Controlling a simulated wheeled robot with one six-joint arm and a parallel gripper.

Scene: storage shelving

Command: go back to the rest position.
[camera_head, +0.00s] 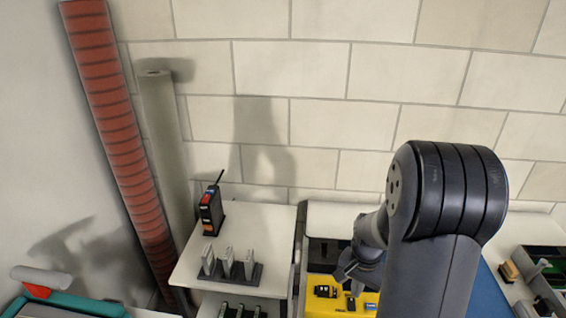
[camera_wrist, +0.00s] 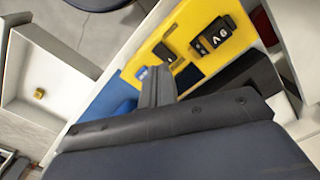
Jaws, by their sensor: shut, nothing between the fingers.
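My gripper (camera_head: 357,272) is partly hidden behind my dark arm in the head view. It is over the yellow tray (camera_head: 325,291) at the shelf. In the wrist view my gripper's dark fingers (camera_wrist: 156,84) are together with nothing between them. The yellow tray (camera_wrist: 184,72) lies beyond the fingertips there, and I cannot tell the exact gap. The tray bears black items (camera_wrist: 222,36), one with light markings, and a small blue item (camera_wrist: 142,73).
A white shelf top (camera_head: 262,222) to the left carries a black radio-like device (camera_head: 211,208) and a rack (camera_head: 230,271) with several grey pieces. A red ribbed column (camera_head: 118,140) and a pale roll (camera_head: 162,140) stand at the left. A brick wall (camera_head: 320,65) is behind.

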